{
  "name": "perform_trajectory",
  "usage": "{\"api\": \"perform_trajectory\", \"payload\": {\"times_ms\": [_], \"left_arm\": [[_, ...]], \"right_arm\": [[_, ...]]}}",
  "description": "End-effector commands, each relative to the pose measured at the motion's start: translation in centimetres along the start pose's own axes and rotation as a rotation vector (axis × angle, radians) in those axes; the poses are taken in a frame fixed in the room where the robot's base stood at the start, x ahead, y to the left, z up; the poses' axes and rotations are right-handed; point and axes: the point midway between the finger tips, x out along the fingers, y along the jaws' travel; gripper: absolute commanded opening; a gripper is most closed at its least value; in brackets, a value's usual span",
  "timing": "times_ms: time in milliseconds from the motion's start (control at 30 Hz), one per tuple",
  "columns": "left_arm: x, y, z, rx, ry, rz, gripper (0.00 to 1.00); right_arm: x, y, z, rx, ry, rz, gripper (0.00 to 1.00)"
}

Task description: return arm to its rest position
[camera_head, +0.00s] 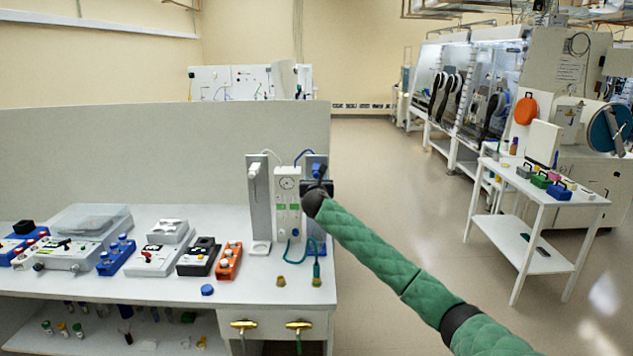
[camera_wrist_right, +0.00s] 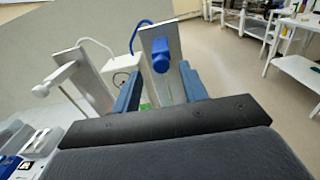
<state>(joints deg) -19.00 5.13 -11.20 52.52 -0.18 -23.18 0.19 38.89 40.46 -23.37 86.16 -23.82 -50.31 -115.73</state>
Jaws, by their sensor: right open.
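My right arm, in a green sleeve, reaches from the lower right of the head view to the bench's right end. My right gripper (camera_head: 318,182) is at the right upright panel (camera_head: 315,215), just below a blue fitting (camera_head: 317,169). In the right wrist view, the gripper (camera_wrist_right: 160,90) is open, its two blue-grey fingers apart. The blue fitting (camera_wrist_right: 162,61) with its blue hose shows beyond and between the fingertips, in front of the grey panel (camera_wrist_right: 172,90). I cannot tell whether a finger touches it. My left gripper is not in view.
Left of the panel stand a gauge unit (camera_head: 288,208) and another panel with a white fitting (camera_head: 254,170). Several control boxes lie on the white bench (camera_head: 225,300). A white cart (camera_head: 530,178) stands at right. The floor (camera_head: 385,200) between is clear.

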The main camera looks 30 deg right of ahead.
Motion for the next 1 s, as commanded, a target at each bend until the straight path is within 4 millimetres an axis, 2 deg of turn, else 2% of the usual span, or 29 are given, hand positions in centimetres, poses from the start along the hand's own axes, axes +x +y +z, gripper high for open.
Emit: {"api": "perform_trajectory", "payload": {"times_ms": [100,233,767,867,967,1000], "left_arm": [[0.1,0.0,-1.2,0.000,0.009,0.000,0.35],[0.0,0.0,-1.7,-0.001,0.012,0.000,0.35],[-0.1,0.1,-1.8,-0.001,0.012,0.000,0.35],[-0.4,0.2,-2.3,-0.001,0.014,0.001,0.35],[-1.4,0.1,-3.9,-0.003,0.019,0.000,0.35],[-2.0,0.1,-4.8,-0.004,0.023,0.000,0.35]], "right_arm": [[-1.1,0.0,-0.1,0.000,-0.002,0.000,0.43],[-1.7,0.0,0.1,0.000,-0.001,-0.001,0.43],[-1.8,0.0,0.0,0.002,0.001,0.000,0.43],[-2.5,0.6,-1.2,0.030,0.017,0.006,0.43],[-4.4,1.9,-4.1,0.105,0.058,0.018,0.43],[-5.5,2.4,-5.6,0.150,0.082,0.021,0.43]]}}
